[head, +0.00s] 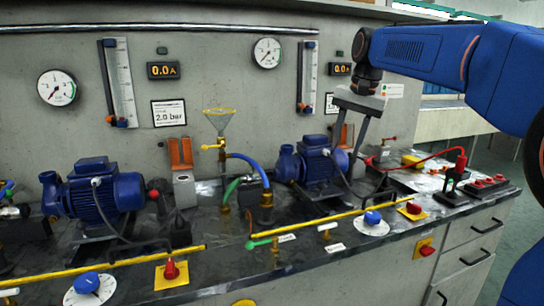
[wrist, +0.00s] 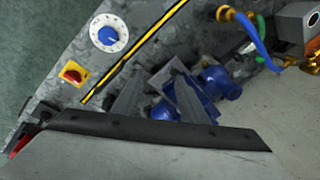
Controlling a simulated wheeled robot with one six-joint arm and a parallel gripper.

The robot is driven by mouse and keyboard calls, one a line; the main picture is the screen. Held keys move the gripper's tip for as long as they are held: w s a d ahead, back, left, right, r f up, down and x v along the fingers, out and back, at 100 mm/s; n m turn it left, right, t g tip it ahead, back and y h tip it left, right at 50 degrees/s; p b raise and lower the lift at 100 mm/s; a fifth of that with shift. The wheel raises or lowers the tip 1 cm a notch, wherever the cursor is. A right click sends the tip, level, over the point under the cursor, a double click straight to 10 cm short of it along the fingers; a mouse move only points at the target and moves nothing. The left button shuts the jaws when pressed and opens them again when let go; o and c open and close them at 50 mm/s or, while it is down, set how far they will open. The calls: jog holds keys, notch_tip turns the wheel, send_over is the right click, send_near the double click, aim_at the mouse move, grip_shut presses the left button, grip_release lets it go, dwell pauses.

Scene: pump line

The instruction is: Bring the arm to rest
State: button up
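My blue arm reaches in from the right in the head view. My gripper (head: 346,150) hangs from it, pointing down in front of the wall and over the right blue pump (head: 318,163). Its two grey fingers are apart, with nothing visible between them. In the wrist view, my gripper (wrist: 155,76) also shows its fingers spread, with the blue pump (wrist: 222,82) beyond them. Whether the fingertips touch the pump cannot be told for certain; they look apart from it.
The bench (head: 300,258) carries a left blue pump (head: 103,195), a funnel (head: 219,117) with hoses, yellow rails, blue dials and red knobs. A red plug (head: 460,160) with a cable stands at right. The wall holds gauges (head: 267,53). Open floor lies beyond the bench's right end.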

jog(key=s+d+f+n+t, duration=0.1)
jog(key=s+d+f+n, duration=0.1)
jog(key=s+f, duration=1.1)
jog(key=s+d+f+n+t+h, duration=0.1)
jog(key=s+d+f+n, duration=0.2)
jog(key=s+f, duration=1)
jog(key=s+n, duration=0.1)
jog(key=s, duration=0.6)
jog(key=shift+s+d+f+t+h, duration=0.2)
jog(key=shift+f+t+h, duration=0.1)
